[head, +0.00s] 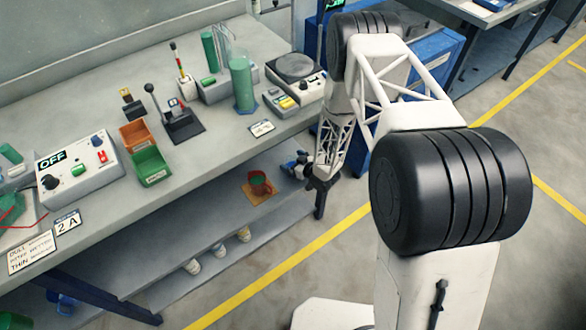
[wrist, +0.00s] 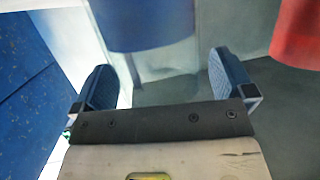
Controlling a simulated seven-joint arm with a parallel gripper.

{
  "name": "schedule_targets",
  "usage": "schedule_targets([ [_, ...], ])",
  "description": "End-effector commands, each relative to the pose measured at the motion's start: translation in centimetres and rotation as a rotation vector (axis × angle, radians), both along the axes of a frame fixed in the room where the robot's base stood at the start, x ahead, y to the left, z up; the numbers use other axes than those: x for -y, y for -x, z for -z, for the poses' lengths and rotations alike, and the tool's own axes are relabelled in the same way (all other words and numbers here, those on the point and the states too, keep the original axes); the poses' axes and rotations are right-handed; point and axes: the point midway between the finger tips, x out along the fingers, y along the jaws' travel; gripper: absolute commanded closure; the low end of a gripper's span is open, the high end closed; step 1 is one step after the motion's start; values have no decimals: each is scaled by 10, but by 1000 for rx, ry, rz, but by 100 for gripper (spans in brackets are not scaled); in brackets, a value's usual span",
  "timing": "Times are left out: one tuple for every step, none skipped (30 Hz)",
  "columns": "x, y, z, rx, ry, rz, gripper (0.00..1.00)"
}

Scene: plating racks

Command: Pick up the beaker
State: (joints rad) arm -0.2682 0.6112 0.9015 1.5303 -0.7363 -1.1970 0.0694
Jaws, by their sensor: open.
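I cannot tell for certain which thing is the beaker. In the head view, a red cup-like vessel (head: 258,182) with a greenish inside stands on an orange mat (head: 257,194) on the lower shelf. A blue rounded thing (wrist: 145,22) is ahead of the fingers, and a red one (wrist: 299,35) is at upper right.
The bench (head: 90,105) above the shelf carries a tall green vessel (head: 242,85), a hotplate-like device (head: 294,68), orange and green bins (head: 151,168) and a control box. A table leg is near my gripper.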

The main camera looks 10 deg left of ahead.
Motion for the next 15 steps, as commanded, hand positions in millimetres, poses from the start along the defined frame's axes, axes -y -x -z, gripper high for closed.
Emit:
schedule_targets([
  [0,0,0,0,0,0,0],
  [0,0,0,0,0,0,0],
  [0,0,0,0,0,0,0],
  [0,0,0,0,0,0,0],
  [0,0,0,0,0,0,0],
  [0,0,0,0,0,0,0],
  [0,0,0,0,0,0,5],
  [0,0,0,0,0,0,9],
  [0,0,0,0,0,0,15],
  [0,0,0,0,0,0,20],
  [0,0,0,0,0,0,24],
  [0,0,0,0,0,0,31],
  [0,0,0,0,0,0,35],
  [0,0,0,0,0,0,40],
  [0,0,0,0,0,0,46],
])
